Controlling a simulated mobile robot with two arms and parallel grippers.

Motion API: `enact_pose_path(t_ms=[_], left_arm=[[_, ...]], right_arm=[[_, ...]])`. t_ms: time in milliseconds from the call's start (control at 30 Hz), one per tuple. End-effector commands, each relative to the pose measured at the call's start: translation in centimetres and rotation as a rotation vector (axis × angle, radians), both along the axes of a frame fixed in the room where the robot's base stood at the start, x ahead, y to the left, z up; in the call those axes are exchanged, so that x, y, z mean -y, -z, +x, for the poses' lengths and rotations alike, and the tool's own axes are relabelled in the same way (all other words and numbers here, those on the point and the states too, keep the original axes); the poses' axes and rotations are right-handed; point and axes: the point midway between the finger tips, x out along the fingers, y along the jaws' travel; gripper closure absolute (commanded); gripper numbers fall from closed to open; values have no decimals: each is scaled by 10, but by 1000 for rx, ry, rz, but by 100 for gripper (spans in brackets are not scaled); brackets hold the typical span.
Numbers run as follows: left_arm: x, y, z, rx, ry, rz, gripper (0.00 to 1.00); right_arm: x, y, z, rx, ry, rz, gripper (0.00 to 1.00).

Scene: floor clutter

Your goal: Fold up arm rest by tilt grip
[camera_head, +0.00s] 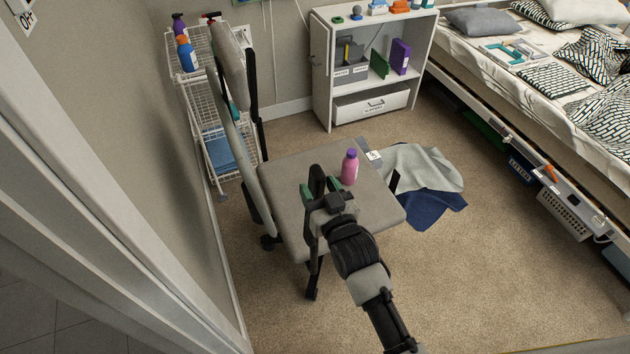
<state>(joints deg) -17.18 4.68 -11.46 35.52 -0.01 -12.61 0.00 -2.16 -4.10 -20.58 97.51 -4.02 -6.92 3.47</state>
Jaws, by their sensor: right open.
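A chair with a grey seat (285,175) stands in the middle, its tall grey backrest (238,130) at the left. A black arm rest part (251,80) stands upright along the far side of the backrest. My right gripper (320,188) is open over the near part of the seat, with green on its fingers. A dark upright part (313,262) shows below it at the chair's near side; whether it is the near arm rest's support or a leg, I cannot tell. My gripper hides part of that side, and contact is unclear. My left gripper is out of view.
A pink bottle (349,167) stands on the seat just beyond my gripper. A wire rack (200,105) is close behind the backrest. Grey and blue cloths (425,170) lie on the floor to the right. Open carpet (480,270) lies between chair and bed (530,110).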

Motion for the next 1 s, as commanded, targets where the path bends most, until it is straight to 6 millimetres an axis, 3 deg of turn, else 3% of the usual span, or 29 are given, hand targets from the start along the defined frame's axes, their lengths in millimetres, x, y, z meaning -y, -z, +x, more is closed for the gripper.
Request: enact_pose_path(t_ms=[200, 400, 1000], left_arm=[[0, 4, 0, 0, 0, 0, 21], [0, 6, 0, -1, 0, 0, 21], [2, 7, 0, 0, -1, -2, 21]], right_arm=[[16, 3, -45, -3, -1, -3, 46], [25, 2, -71, -2, -1, -4, 46], [28, 0, -79, 0, -1, -2, 46]])
